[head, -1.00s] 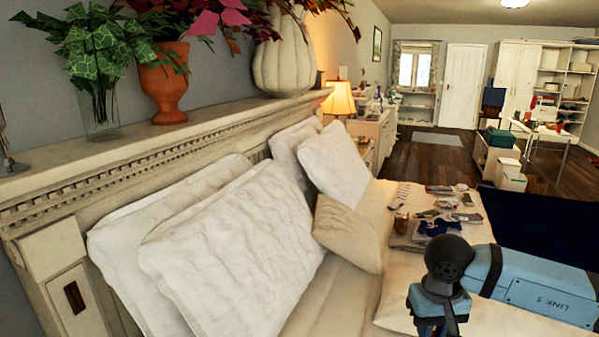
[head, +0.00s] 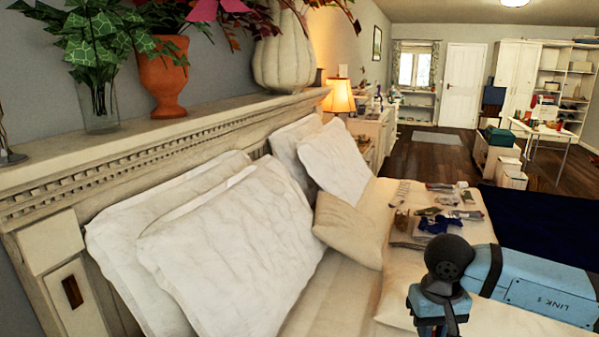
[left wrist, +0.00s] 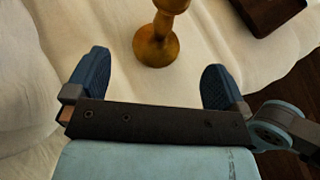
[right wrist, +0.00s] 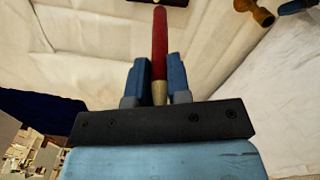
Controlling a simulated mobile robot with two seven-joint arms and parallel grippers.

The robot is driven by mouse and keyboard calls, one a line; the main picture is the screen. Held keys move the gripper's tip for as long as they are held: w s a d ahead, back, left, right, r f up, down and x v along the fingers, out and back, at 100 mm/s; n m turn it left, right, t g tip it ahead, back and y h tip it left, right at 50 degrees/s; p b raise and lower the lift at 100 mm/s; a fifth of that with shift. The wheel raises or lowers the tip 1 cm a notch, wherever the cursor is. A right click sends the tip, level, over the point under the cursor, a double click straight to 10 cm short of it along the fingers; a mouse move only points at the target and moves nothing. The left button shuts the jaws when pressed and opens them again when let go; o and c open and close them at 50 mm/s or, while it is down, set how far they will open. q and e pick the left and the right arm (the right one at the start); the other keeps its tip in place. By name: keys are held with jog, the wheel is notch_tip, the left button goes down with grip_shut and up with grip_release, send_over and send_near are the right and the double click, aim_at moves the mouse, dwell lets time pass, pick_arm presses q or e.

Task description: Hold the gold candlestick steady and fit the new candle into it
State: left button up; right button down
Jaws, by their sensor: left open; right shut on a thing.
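The gold candlestick (left wrist: 157,43) stands on the white bedding in the left wrist view, with its top cut off by the frame edge. My left gripper (left wrist: 152,80) is open, its two blue fingers apart, with the candlestick's round base just beyond and between them, not gripped. The candlestick also shows at the top right of the right wrist view (right wrist: 254,11), apart from the candle, near a blue left fingertip. Neither candle nor candlestick shows in the head view.
A dark brown object (left wrist: 268,12) lies on the bedding at the top right of the left wrist view. In the head view, large white pillows (head: 235,255) lean on the headboard (head: 150,150). Folded clothes and small items (head: 440,215) lie farther along the bed.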

pick_arm(q)
jog(key=b+x, duration=0.2)
jog(key=x, duration=0.3)
jog(key=shift+f, duration=0.1)
jog(key=shift+x, duration=0.85)
jog(key=shift+c, duration=0.2)
jog(key=c, duration=1.5)
jog(key=shift+c, duration=0.2)
jog(key=shift+s, duration=0.1)
